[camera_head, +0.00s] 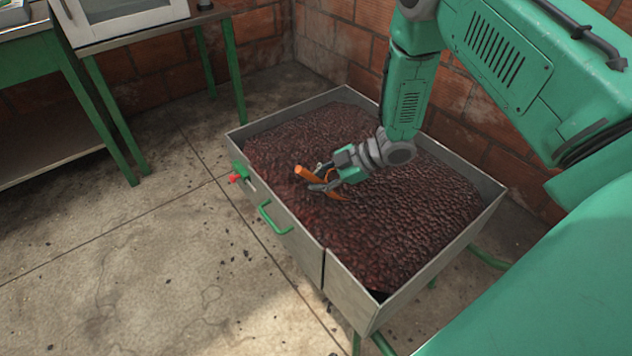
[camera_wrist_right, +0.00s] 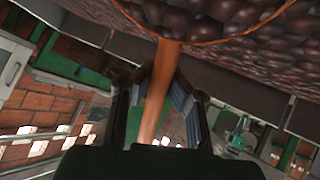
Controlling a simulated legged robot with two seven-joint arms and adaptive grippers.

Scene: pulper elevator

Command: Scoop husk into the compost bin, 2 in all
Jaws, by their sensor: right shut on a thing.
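Dark red-brown husk (camera_head: 400,215) fills a grey metal box (camera_head: 298,243) standing on green legs. My right gripper (camera_head: 322,180) is over the husk near the box's left-front side and is shut on the handle of an orange scoop (camera_head: 306,174). In the right wrist view the scoop's wooden-looking handle (camera_wrist_right: 157,95) runs between the fingers. Its orange rim and a mass of husk (camera_wrist_right: 205,18) show at the top. Whether the scoop's bowl is loaded or in the heap, I cannot tell. No compost bin can be made out. My left gripper is not in view.
The box has a green handle (camera_head: 272,218) and a red knob (camera_head: 236,178) on its near side. Green tables (camera_head: 110,130) stand at the left, one bearing a white cabinet (camera_head: 125,18). Brick walls (camera_head: 345,40) close the back. The concrete floor (camera_head: 130,270) at the front left is clear.

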